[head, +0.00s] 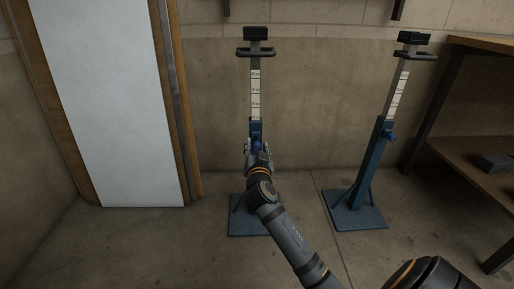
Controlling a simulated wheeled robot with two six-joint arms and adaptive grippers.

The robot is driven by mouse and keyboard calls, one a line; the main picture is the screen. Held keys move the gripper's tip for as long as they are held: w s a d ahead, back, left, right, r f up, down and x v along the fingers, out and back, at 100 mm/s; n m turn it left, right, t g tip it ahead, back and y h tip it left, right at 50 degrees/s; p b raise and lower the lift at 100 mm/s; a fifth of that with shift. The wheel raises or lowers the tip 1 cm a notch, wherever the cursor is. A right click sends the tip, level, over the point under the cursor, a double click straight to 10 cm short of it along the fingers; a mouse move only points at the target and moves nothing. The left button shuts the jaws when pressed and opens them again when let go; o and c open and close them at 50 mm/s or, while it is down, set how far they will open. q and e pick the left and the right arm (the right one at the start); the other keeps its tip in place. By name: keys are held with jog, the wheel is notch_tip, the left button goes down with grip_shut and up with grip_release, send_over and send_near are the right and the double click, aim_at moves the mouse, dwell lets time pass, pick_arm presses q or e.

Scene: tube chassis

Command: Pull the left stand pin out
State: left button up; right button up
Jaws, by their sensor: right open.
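The left stand (256,95) is upright, with a blue base plate and lower post, a pale post marked with a scale, and a black top. My right gripper (257,146) is in front of its blue lower post, at the height of the collar. The gripper is open. A small blue part, likely the left stand pin (256,147), shows between or just beyond the fingers. The gripper hides much of it, and I cannot tell whether they touch. My left gripper is not in view.
The right stand (370,178) has a blue pin (390,136) on its post. A wooden shelf (478,155) with a dark object (494,162) stands at the right. A white panel in a wooden frame (108,95) is at the left. The floor between the stands is clear.

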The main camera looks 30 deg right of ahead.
jog(key=shift+s+a, duration=0.15)
jog(key=shift+s, duration=0.1)
jog(key=v, duration=0.7)
dwell(0.4)
